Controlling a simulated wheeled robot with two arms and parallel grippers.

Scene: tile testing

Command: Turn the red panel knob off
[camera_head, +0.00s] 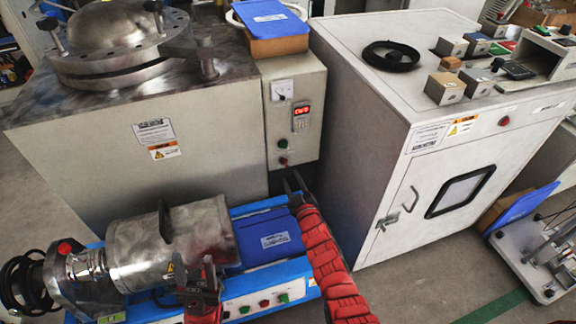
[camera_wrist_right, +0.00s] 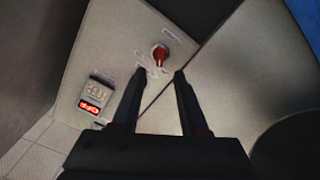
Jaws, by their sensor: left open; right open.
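The red panel knob (camera_head: 283,161) sits low on the front of the grey control panel (camera_head: 306,150), below a small green button (camera_head: 282,143). In the right wrist view the red knob (camera_wrist_right: 160,54) shows between and just beyond the fingertips, its pointer part directed downward in the picture. My right gripper (camera_head: 293,182) is open, close in front of the panel and just below the knob in the head view; no contact is visible. My left gripper (camera_head: 199,270) is open and empty, in front of the metal cylinder of the blue-based machine.
A lit red display (camera_head: 301,110) is on the panel; it also shows in the right wrist view (camera_wrist_right: 89,107). The blue-based machine (camera_head: 260,284) stands below the panel. A white cabinet (camera_head: 395,165) is close on the right. A blue-lidded box (camera_head: 275,28) rests on top.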

